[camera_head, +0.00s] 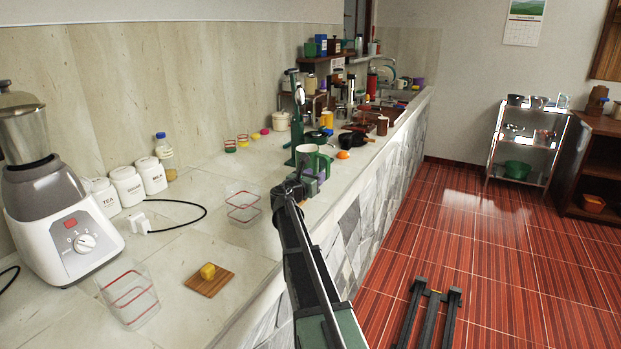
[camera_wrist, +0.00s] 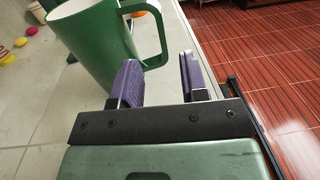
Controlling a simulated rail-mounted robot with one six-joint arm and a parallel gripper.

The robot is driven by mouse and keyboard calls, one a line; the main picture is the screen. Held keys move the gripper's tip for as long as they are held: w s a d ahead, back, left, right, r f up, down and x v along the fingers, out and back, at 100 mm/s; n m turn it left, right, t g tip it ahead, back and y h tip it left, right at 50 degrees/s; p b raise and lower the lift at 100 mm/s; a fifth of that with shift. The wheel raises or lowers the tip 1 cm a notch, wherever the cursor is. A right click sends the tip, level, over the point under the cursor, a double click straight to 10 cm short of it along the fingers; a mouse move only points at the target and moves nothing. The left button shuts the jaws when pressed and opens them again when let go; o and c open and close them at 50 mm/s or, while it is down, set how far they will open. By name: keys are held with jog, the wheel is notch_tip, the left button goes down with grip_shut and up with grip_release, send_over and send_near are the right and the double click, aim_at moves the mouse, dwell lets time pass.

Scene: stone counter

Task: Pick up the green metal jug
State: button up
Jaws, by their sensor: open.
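The green metal jug (camera_head: 309,157) stands upright near the front edge of the counter, with its handle on the right. In the wrist view the jug (camera_wrist: 92,45) fills the upper left, and its looped handle (camera_wrist: 163,40) points right. My gripper (camera_head: 309,184) is just in front of the jug. Its purple fingers (camera_wrist: 160,75) are open and empty. The handle's outer bar appears just beyond the gap between the fingertips. The left finger overlaps the lower handle in the picture; I cannot tell whether they touch.
A green-framed press (camera_head: 298,115) stands close behind the jug. A clear container (camera_head: 242,207) stands left of my gripper. The counter's front edge drops to the red floor (camera_head: 470,250).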

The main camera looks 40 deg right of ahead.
jog(key=x, duration=1)
jog(key=shift+d+f, duration=0.15)
jog(key=shift+d, duration=0.15)
grip_shut()
